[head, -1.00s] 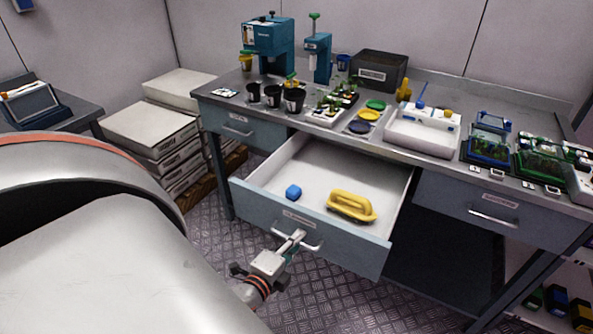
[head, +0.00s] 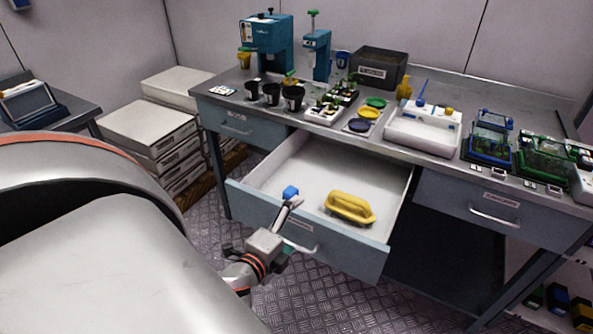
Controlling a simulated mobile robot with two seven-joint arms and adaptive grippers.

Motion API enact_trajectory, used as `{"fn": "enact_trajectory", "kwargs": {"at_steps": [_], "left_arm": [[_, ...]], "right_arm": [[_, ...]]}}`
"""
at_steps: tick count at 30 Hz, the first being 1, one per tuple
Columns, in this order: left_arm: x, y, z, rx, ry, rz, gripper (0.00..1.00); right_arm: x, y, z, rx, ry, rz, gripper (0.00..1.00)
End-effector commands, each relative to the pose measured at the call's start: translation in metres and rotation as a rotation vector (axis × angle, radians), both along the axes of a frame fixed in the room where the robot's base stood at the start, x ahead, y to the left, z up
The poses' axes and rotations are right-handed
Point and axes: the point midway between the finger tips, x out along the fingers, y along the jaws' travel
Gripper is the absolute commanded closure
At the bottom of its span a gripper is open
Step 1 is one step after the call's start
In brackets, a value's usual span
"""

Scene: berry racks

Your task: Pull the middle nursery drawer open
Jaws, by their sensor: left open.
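The middle drawer (head: 352,254) is pulled well out from under the bench, and its white inside shows. My left gripper (head: 292,206) is open and empty, in front of the drawer. Its fingers point up past the handle and overlap the drawer's front top edge in the picture. I cannot tell if they touch it. My right gripper is not in view.
The bench (head: 225,84) carries black pots, plant trays, a white tub (head: 424,133) and teal machines. Closed drawers are at left (head: 240,128) and right (head: 495,212). Stacked white boxes (head: 150,135) stand at left. The patterned floor before the drawer is clear.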

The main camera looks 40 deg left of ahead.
Motion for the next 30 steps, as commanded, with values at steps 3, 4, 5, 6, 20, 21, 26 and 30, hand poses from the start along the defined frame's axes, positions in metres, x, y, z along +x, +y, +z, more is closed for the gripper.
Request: {"fn": "enact_trajectory", "kwargs": {"at_steps": [3,4,5,6,20,21,26,30], "left_arm": [[0.007,0.0,0.04,0.013,-0.065,-0.008,0.17],[0.007,0.0,0.041,0.013,-0.065,-0.008,0.17],[0.007,0.0,0.041,0.013,-0.065,-0.007,0.17],[0.007,0.0,0.041,0.012,-0.065,-0.006,0.17],[-0.012,-0.001,0.013,0.007,-0.008,0.0,0.33],[-0.014,-0.002,0.013,0.006,-0.007,0.0,0.32],[-0.025,-0.005,0.012,0.004,-0.001,0.0,0.86],[-0.034,-0.007,0.011,0.001,0.003,0.0,0.86]], "right_arm": [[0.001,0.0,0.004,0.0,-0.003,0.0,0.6],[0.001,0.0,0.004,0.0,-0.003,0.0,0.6],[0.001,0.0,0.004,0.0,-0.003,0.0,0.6],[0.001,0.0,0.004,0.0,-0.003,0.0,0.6],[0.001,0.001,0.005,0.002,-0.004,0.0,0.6],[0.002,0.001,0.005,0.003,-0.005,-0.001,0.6],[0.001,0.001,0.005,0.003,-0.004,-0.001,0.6],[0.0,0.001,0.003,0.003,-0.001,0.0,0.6]]}}
